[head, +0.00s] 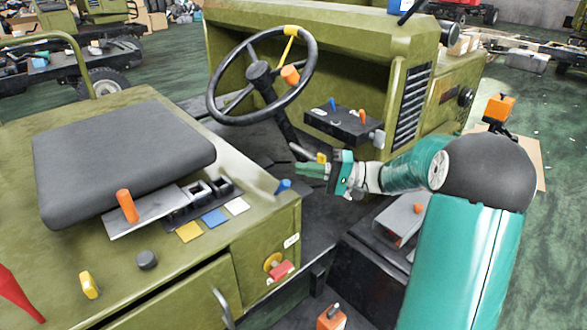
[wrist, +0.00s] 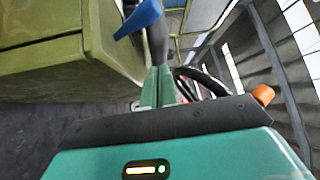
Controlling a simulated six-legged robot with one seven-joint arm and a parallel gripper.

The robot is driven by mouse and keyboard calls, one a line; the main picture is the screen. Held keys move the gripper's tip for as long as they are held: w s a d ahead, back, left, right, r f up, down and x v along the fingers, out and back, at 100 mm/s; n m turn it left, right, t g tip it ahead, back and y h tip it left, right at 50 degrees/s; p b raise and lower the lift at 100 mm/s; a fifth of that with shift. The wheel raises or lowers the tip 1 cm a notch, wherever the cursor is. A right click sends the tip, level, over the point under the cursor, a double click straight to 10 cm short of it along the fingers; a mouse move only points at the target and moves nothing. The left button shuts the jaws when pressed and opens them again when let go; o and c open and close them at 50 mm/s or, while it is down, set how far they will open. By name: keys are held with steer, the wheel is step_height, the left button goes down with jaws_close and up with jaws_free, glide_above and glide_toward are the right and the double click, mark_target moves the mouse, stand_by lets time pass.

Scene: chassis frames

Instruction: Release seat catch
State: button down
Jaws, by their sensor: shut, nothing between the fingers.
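The dark grey seat (head: 125,155) lies flat on the olive seat box (head: 190,265) at the left. An orange-handled lever (head: 127,206) stands on a metal plate at the seat's front edge. A small blue lever (head: 283,186) sticks up at the box's right corner; a blue handle (wrist: 140,18) shows close in the wrist view. I cannot tell which of these is the seat catch. My gripper (head: 300,170) is shut and empty, just right of and beyond the blue lever. Its green fingers show together in the wrist view (wrist: 158,78), below the blue handle.
The steering wheel (head: 262,75) stands above and behind my gripper. A dark control box (head: 345,126) with small levers lies beyond it. A red knob (head: 281,269) sits on the seat box's side. The dark floor of the cab (head: 310,212) is open between box and arm.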

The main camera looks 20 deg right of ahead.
steer(key=d, duration=0.1)
steer(key=s+d+f, duration=0.1)
steer(key=d, duration=0.1)
steer(key=s+d+f, duration=0.1)
steer(key=d, duration=0.1)
steer(key=shift+w+f, duration=0.1)
stand_by(0.4)
